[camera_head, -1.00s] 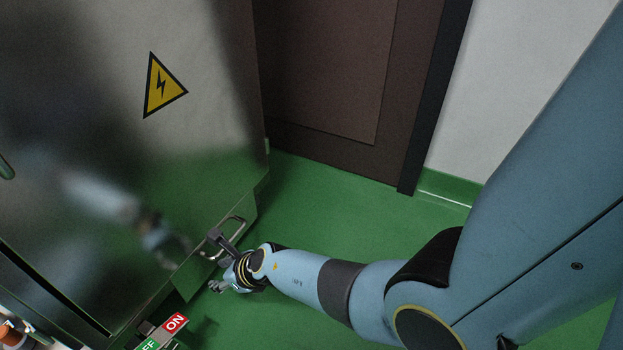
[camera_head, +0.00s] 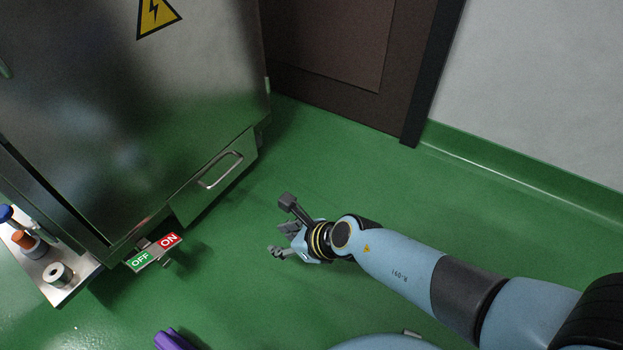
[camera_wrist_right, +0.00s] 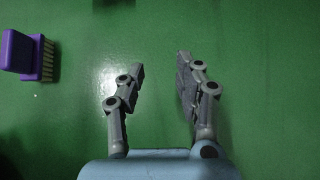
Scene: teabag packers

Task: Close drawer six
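The drawer (camera_head: 216,176) is a metal front with a bar handle (camera_head: 220,170), low on the steel cabinet in the head view. Its front sits at the cabinet's lower right; I cannot read a number on it, and I cannot tell if it is fully shut. My right gripper (camera_head: 279,228) is to the right of and below the handle, apart from it. In the right wrist view the right gripper (camera_wrist_right: 160,75) has its two fingers spread, with only green floor between them. My left gripper is not in view.
The steel cabinet (camera_head: 120,110) fills the left. An ON/OFF pedal (camera_head: 153,252) juts out at its base, beside a small shelf (camera_head: 52,290) with knobs. A purple brush (camera_wrist_right: 22,52) lies on the floor. Green floor (camera_head: 330,140) is open toward the brown door (camera_head: 330,45).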

